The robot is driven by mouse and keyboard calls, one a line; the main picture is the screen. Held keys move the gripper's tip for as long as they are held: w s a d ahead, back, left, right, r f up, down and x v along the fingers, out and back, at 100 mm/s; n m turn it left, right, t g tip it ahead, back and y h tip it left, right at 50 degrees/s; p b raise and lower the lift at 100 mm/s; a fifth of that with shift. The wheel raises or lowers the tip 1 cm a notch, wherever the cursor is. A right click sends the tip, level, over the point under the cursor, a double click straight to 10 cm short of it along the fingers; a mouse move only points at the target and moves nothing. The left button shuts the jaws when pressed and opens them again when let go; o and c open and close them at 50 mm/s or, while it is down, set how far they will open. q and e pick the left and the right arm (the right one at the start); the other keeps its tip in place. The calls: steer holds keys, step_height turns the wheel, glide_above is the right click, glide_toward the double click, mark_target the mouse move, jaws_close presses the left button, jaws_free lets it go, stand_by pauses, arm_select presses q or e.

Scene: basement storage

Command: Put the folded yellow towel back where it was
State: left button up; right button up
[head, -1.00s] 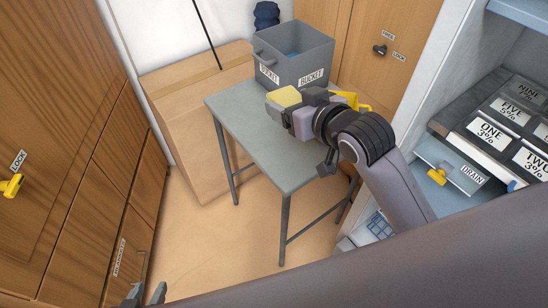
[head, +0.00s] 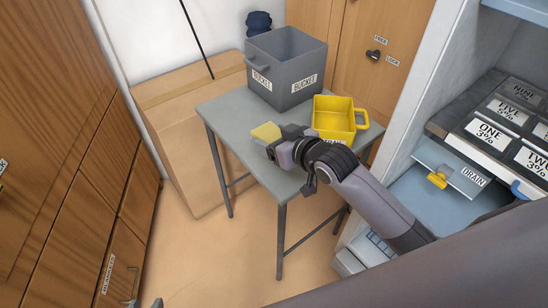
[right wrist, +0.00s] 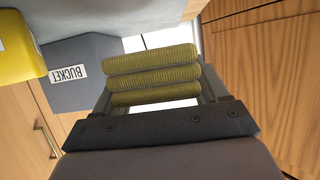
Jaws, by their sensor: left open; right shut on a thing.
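The folded yellow towel (head: 265,132) is held in my right gripper (head: 275,143), over the grey table (head: 225,116) and in front of the grey bucket. In the right wrist view the towel (right wrist: 150,78) shows as stacked ribbed folds between the fingers (right wrist: 215,88). I cannot tell exactly how far it is above the tabletop. My left gripper (head: 143,303) is open and empty; only its tips show at the bottom left edge of the head view.
The grey bucket (head: 278,98) and a yellow box with a handle (head: 330,134) stand on the table. A cardboard box (head: 180,140) is behind the table's left side. Wooden cabinets (head: 60,150) are at left; a drain shelf (head: 435,165) is at right. The table's front left is bare.

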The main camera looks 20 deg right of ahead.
steer(key=shift+f, duration=0.9)
step_height(320, 180, down, 4)
steer(key=shift+r+b, duration=0.2)
steer(key=shift+b, duration=0.3)
steer(key=shift+f, duration=0.3)
steer(key=o, duration=1.2)
steer(key=shift+f, duration=0.15)
steer(key=shift+c, duration=0.2)
